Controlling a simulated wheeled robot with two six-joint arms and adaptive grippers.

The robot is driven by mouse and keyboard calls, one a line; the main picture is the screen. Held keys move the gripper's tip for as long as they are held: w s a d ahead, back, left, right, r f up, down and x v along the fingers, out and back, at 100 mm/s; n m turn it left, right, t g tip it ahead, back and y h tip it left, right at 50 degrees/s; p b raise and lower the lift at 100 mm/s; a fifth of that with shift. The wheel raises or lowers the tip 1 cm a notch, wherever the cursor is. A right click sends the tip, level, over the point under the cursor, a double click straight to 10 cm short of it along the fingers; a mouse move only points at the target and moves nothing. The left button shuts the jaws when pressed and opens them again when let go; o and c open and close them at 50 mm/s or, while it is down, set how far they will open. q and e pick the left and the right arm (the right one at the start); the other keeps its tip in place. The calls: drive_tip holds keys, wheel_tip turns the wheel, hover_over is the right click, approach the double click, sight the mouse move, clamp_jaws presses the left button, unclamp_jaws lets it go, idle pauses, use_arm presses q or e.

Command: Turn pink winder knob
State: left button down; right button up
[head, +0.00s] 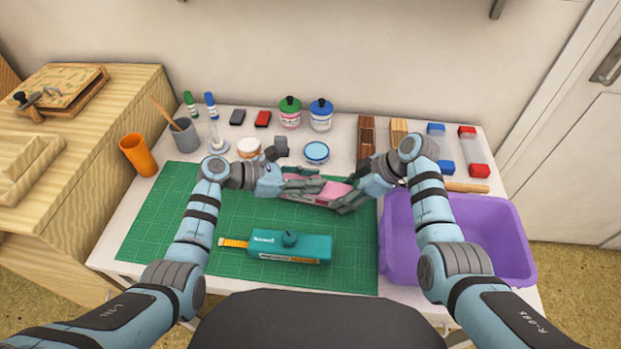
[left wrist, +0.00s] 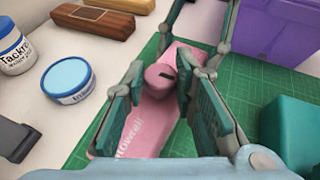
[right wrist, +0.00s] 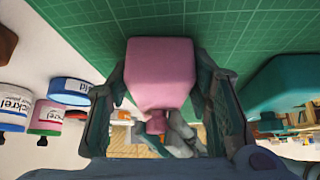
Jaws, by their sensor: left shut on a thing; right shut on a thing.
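The pink winder (head: 332,190) is at the back edge of the green mat, between my two grippers. Its round pink knob (left wrist: 160,76), with a dark mark on top, stands between the fingers of my left gripper (left wrist: 157,88), which is shut on it from the left. My right gripper (head: 350,193) is shut on the far end of the winder body (right wrist: 160,72) from the right. The knob also shows below the body in the right wrist view (right wrist: 156,122). The fingers hide parts of the winder in the head view.
A teal winder (head: 290,246) with an orange tape end lies in front on the green mat (head: 150,230). A purple bin (head: 515,240) stands at the right. Inkpads, including a light blue one (head: 316,152), jars (head: 290,113) and stamps line the back.

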use_arm(q)
drive_tip(key=shift+a+m+g, duration=0.1)
drive_tip(key=shift+m+g, duration=0.3)
drive_tip(key=c, duration=1.3)
unclamp_jaws()
drive_tip(key=shift+c, duration=0.2)
drive_tip(key=v, duration=1.2)
use_arm(e)
drive_tip(key=o, duration=1.2)
drive_tip(key=shift+c, duration=0.2)
use_arm(q)
drive_tip(key=shift+w+f, duration=0.1)
drive_tip(key=shift+f, duration=0.05)
drive_tip(key=shift+a, duration=0.1)
use_arm(e)
drive_tip(key=v, duration=1.2)
